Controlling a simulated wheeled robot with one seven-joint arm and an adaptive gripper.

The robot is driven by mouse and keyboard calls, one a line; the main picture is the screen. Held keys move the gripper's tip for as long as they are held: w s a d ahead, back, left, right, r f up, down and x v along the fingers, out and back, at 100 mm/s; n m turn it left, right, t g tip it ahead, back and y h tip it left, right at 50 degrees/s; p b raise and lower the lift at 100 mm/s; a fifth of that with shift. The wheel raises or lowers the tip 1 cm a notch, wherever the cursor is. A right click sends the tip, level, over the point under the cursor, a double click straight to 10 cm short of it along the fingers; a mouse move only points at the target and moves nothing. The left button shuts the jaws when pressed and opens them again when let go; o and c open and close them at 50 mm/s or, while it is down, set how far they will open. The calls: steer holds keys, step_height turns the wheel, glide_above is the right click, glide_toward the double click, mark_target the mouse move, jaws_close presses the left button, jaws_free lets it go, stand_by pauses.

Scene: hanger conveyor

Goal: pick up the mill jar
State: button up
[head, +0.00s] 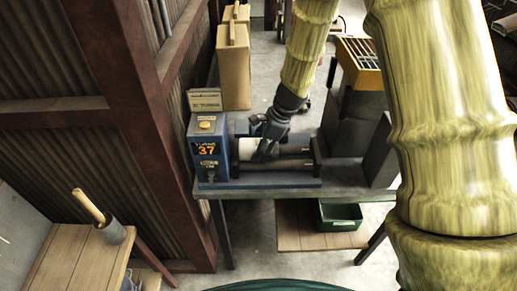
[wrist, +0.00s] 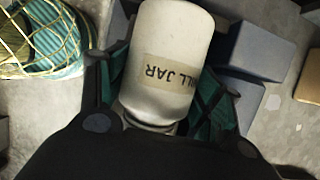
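The mill jar (wrist: 167,60) is a white cylinder with a tan label in black letters. In the wrist view it lies between the two fingers of my gripper (wrist: 160,92), slightly tilted, with a darker neck towards the palm. Green finger pads flank its sides; whether both press on it I cannot tell. In the head view the white jar (head: 247,149) lies on its side at the blue machine marked 37 (head: 208,150), and my dark gripper (head: 266,149) reaches down over it, hiding part of it.
The machine stands on a grey bench (head: 347,179), with a grey stand with a yellow-topped grate (head: 361,62) to the right. Cardboard boxes (head: 234,70) stand behind. A green bin (head: 338,217) sits below on a wooden shelf. A rust-red post (head: 157,130) rises at the left.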

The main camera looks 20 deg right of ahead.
steer(key=c, duration=0.7)
steer(key=shift+c, duration=0.9)
steer(key=shift+w+r, duration=0.1)
